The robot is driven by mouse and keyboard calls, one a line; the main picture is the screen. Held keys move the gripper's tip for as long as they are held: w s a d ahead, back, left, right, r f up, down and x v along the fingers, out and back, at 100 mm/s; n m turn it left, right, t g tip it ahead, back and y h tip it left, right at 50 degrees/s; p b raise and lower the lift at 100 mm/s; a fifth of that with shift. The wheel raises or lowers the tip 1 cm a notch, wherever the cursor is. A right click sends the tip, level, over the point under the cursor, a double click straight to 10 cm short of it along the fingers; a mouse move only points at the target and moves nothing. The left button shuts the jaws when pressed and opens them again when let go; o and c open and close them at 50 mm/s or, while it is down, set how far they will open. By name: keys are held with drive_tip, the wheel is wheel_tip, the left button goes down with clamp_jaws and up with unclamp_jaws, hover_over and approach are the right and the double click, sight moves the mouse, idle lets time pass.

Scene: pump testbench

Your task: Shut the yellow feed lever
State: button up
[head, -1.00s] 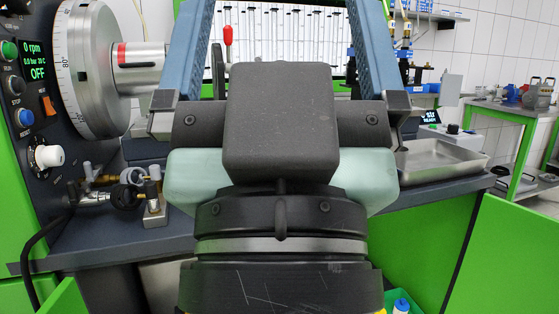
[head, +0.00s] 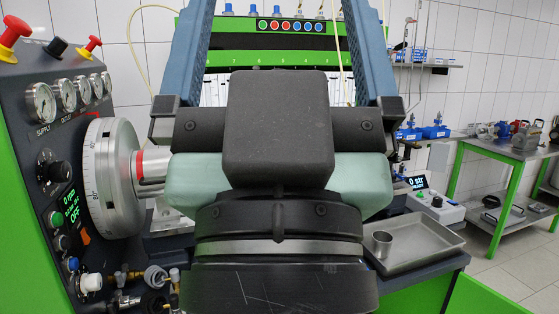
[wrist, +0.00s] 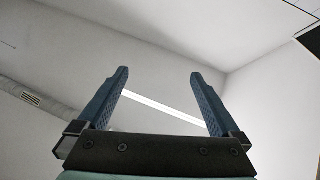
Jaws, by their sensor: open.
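My gripper (wrist: 158,74) is open and empty, its two blue fingers apart against bare wall and ceiling in the wrist view. In the head view its fingers run out of the top edge, in front of the green test bench (head: 285,57). I cannot make out a yellow feed lever for sure. Brass and dark fittings (head: 125,278) sit at the lower left, partly cut off by the frame. Two red knobs with yellow parts, one at the far left (head: 14,32) and one to its right (head: 91,46), top the control panel. My gripper and wrist hide the bench middle.
A graduated metal wheel (head: 105,178) with a shaft stands left of my gripper. Pressure gauges (head: 42,103) line the panel. A metal tray (head: 425,248) with a cup (head: 381,243) lies at the right. A side table (head: 510,150) stands farther right, beyond open floor.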

wheel_tip(320, 180, up, 7)
drive_tip(key=p, duration=0.4)
drive_tip(key=shift+p, duration=0.35)
